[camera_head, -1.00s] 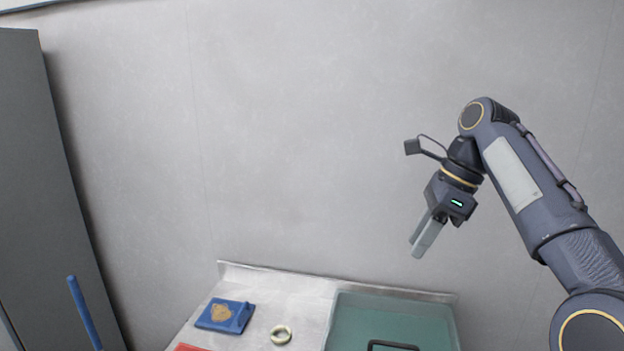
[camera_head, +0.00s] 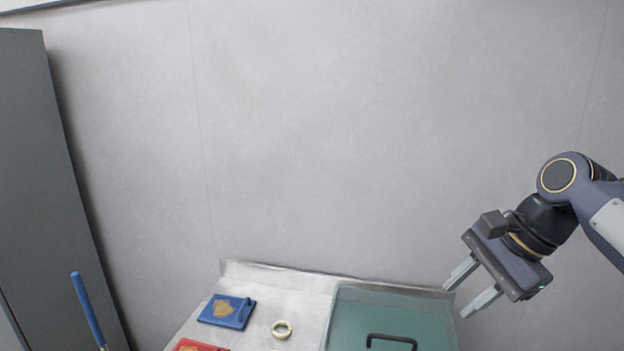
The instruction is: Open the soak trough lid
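The soak trough lid (camera_head: 375,315) is a teal, see-through panel at the bottom of the head view, cut off by the lower edge. Its dark handle (camera_head: 391,338) stands on its near part. The lid looks shut. My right gripper (camera_head: 456,297) is above and to the right of the lid, near its far right corner in the picture. Its two fingers are spread apart with nothing between them. It appears clear of the lid. My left gripper is not in view.
A blue block (camera_head: 228,311) with a tan emblem, a red block (camera_head: 199,346) and a pale ring (camera_head: 282,329) lie on the light counter (camera_head: 278,281) left of the lid. A blue rod (camera_head: 88,309) stands near a grey cabinet (camera_head: 45,190) at left.

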